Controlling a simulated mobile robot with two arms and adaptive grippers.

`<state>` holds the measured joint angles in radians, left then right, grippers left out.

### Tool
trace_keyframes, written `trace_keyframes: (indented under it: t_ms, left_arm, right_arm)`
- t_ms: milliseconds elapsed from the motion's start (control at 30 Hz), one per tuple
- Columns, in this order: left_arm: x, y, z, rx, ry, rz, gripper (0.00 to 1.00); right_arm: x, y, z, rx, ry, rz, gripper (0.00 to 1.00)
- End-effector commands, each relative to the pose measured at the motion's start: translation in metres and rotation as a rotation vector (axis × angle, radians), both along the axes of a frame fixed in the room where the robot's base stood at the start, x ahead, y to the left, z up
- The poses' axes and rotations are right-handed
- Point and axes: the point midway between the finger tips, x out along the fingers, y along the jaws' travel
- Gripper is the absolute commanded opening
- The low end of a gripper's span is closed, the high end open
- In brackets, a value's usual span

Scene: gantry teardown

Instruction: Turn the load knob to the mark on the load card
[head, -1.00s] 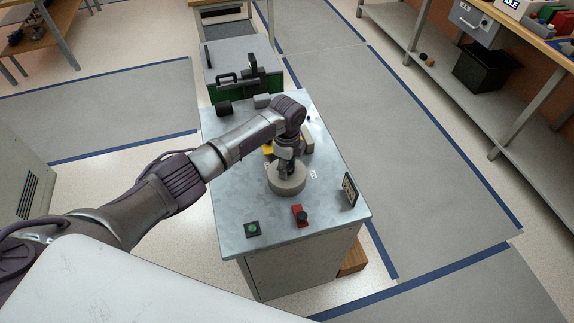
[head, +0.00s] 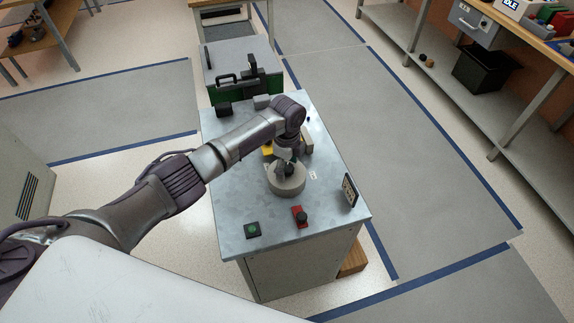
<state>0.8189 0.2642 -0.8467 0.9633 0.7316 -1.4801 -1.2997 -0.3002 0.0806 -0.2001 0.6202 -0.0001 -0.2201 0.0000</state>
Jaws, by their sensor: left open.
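A round grey base (head: 287,186) stands on the metal cabinet top (head: 235,205); I take it to belong to the load knob. The knob's grip and any pointer are hidden under my left gripper (head: 287,170). The gripper points down over the middle of the base, with its dark fingers low at its top face. It is open; whether the fingers touch the knob I cannot tell. A small dark-framed card (head: 349,190), likely the load card, stands upright at the right edge of the top. Its mark is too small to read. My right gripper is out of view.
A green button (head: 252,229) and a red switch block (head: 299,215) sit at the front of the top. A yellow part (head: 267,149) and a grey block (head: 307,144) lie behind the gripper. A green-sided machine (head: 241,72) stands behind. The floor to the right is clear.

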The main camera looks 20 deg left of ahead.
Motion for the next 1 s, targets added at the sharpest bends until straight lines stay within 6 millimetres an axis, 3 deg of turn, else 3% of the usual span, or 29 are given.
trace_keyframes:
  t_ms: [233,700,1000]
  left_arm:
    - [0.001,0.0,0.016,0.0,-0.002,-0.001,0.69]
    - [0.001,0.0,0.107,-0.001,-0.003,0.0,0.69]
    - [0.0,0.0,0.12,0.0,0.0,0.0,0.69]
  right_arm:
    - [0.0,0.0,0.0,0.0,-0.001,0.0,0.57]
    - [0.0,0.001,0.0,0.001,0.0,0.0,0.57]
    - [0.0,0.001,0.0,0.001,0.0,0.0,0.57]
